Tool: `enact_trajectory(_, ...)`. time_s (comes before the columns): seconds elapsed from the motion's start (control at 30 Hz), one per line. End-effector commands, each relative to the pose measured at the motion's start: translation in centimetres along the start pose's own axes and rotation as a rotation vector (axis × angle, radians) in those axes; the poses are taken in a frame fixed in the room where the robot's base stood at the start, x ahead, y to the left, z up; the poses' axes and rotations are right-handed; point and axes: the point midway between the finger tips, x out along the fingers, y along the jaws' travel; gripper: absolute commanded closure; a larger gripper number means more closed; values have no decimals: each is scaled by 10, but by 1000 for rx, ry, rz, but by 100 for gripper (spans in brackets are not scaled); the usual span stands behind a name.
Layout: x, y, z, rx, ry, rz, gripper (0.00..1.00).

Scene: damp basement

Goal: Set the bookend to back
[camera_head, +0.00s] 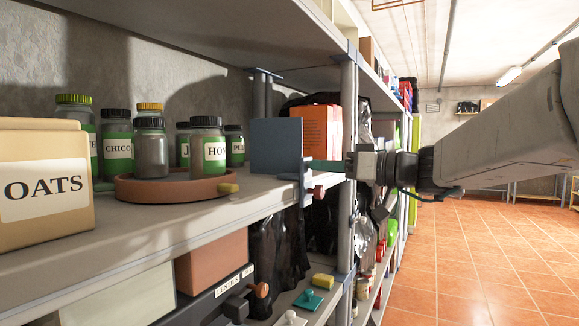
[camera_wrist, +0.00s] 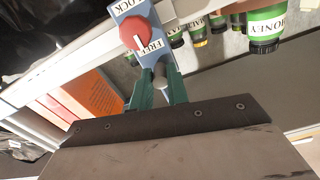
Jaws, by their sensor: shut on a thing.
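The bookend (camera_head: 276,145) is an upright blue-grey plate on the upper shelf, right of the round tray. Its bracket hangs over the shelf's front edge and carries a red knob (camera_head: 318,192). In the wrist view, the red knob (camera_wrist: 135,33) sits on the pale blue bracket (camera_wrist: 168,14) between the words LOCK and FREE, with a pale mark on it. My gripper (camera_head: 322,166) reaches in from the right at the bracket. In the wrist view, its green fingers (camera_wrist: 160,82) are shut on a small grey stub of the bookend, partly hidden between them.
An orange box (camera_head: 322,128) stands just behind the bookend. A brown round tray (camera_head: 150,188) with jars and an oats bag (camera_head: 45,185) stand to its left. A shelf post (camera_head: 348,110) rises close by my gripper. The tiled floor (camera_head: 470,260) at right is clear.

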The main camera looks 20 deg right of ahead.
Motion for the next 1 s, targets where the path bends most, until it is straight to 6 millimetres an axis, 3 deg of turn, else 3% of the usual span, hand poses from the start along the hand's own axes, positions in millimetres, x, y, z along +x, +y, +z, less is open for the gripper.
enact_trajectory(0.3, -1, 0, 0, 0, 0, 2, 100)
enact_trajectory(0.33, -1, 0, 0, 0, 0, 2, 78)
enact_trajectory(0.4, -1, 0, 0, 0, 0, 2, 62)
enact_trajectory(0.77, -5, 0, 0, 0, 0, 1, 62)
enact_trajectory(1.0, -40, 1, 0, 0, 1, 6, 62)
